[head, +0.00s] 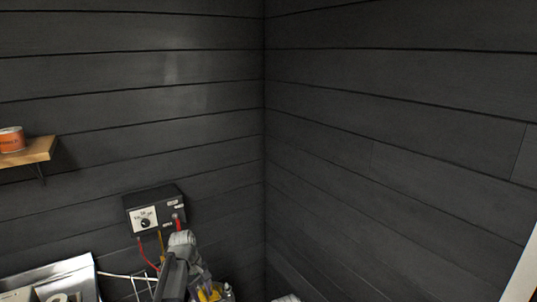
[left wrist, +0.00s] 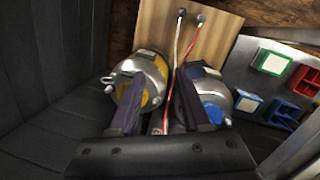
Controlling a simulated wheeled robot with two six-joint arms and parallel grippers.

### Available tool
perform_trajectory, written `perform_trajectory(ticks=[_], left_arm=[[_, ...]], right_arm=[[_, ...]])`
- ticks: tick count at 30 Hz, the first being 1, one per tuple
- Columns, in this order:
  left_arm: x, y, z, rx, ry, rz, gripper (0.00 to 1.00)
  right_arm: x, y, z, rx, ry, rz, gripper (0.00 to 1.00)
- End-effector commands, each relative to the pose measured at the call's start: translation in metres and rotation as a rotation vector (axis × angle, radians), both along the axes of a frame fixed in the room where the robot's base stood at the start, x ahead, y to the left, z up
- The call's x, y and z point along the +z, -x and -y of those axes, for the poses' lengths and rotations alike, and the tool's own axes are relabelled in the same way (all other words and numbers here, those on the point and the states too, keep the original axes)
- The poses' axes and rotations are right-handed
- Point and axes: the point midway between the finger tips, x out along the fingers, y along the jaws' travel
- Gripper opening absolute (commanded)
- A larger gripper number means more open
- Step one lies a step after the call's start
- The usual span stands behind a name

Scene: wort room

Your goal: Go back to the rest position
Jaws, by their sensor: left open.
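My left gripper (left wrist: 158,76) is open in the left wrist view, its two dark fingers apart with nothing held between them. Beyond the fingers are a metal vessel with a yellow band (left wrist: 154,68) and a metal vessel with a blue patch (left wrist: 212,112), both partly covered by the fingers. In the head view my left arm is low, in front of the wall below a black control box (head: 154,209); its fingertips are hard to make out there. My right gripper is not in view.
Red and white cables (left wrist: 168,122) run between the vessels from a wooden board (left wrist: 218,35). A metal tray (left wrist: 242,75) holds coloured blocks at right. In the head view, a wooden shelf (head: 38,151) with an orange can (head: 11,139) is at left. Dark walls meet in a corner.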

Motion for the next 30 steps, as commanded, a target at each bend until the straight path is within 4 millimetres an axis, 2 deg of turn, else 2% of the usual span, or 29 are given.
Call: perform_trajectory(ticks=[1,3,6,9,12,15,18,30], left_arm=[[-0.001,0.037,0.034,-0.141,-0.027,0.001,0.47],[-0.002,0.074,0.069,-0.346,-0.066,0.004,0.47],[-0.002,0.128,0.108,-0.634,-0.118,0.005,0.47],[-0.002,0.172,0.132,-0.881,-0.160,0.001,0.47],[-0.002,0.205,0.146,-1.067,-0.191,-0.005,0.47],[-0.001,0.225,0.153,-1.189,-0.211,-0.010,0.47],[-0.001,0.234,0.156,-1.252,-0.221,-0.014,0.47],[-0.001,0.234,0.157,-1.267,-0.223,-0.014,0.47]], right_arm=[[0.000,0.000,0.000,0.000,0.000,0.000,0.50],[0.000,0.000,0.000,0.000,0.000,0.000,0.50],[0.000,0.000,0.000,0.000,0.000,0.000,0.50],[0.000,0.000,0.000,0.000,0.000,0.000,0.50],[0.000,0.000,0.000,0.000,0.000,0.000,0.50],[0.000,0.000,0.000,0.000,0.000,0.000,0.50],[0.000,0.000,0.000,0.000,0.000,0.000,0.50],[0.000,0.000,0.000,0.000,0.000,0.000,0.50]])
